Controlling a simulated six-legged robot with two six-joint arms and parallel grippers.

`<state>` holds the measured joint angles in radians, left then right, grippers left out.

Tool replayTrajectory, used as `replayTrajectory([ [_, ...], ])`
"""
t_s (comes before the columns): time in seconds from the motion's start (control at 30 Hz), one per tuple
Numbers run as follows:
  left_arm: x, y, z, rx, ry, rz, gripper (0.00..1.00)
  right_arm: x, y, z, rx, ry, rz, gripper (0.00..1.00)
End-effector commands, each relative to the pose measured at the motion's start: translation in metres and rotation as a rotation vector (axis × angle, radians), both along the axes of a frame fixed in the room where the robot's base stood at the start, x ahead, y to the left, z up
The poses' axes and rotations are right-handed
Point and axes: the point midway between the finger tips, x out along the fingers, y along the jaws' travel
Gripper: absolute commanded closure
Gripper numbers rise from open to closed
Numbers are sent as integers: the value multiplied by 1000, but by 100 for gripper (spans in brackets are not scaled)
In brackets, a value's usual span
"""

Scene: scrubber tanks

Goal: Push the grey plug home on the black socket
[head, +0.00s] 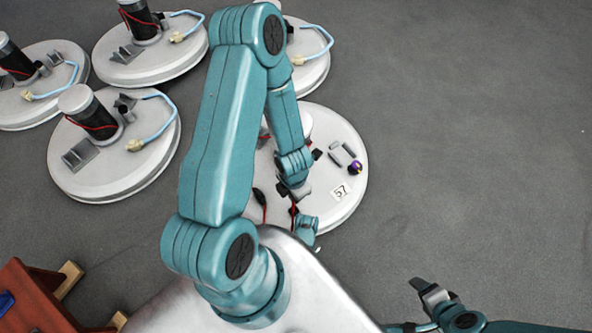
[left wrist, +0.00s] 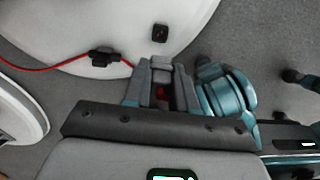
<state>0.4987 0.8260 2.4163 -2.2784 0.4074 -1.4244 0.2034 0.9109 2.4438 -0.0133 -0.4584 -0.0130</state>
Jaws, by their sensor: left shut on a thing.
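My left gripper (head: 292,188) reaches down over the front part of the white round tank lid marked 57 (head: 341,192). In the left wrist view the left gripper (left wrist: 163,88) is shut on a grey piece, which looks like the grey plug (left wrist: 161,64); a bit of red shows between the fingers. A small black square piece, possibly the black socket (left wrist: 160,34), stands on the white surface beyond the fingertips, apart from the grey piece. My arm hides much of this lid in the head view. My right gripper (head: 430,290) is at the lower right, away from the lid.
A black connector (left wrist: 103,57) on a red cable lies left of the fingertips. A purple and yellow round part (head: 355,167) and grey brackets (head: 343,153) sit on the lid. Several similar lids stand behind left. A red-brown table (head: 38,298) is lower left. Floor at right is clear.

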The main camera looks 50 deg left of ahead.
Motion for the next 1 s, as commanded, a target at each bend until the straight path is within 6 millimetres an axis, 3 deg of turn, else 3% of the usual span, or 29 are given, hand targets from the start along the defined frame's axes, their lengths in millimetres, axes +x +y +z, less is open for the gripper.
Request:
replayTrajectory([
  [0.2, 0, 0, -5, 0, 1, -1, 100, 0, 0, 0, 0, 1, 0, 31],
  [1.0, 0, 0, -76, -1, 2, 0, 100, 0, 0, 0, 0, 1, 0, 31],
])
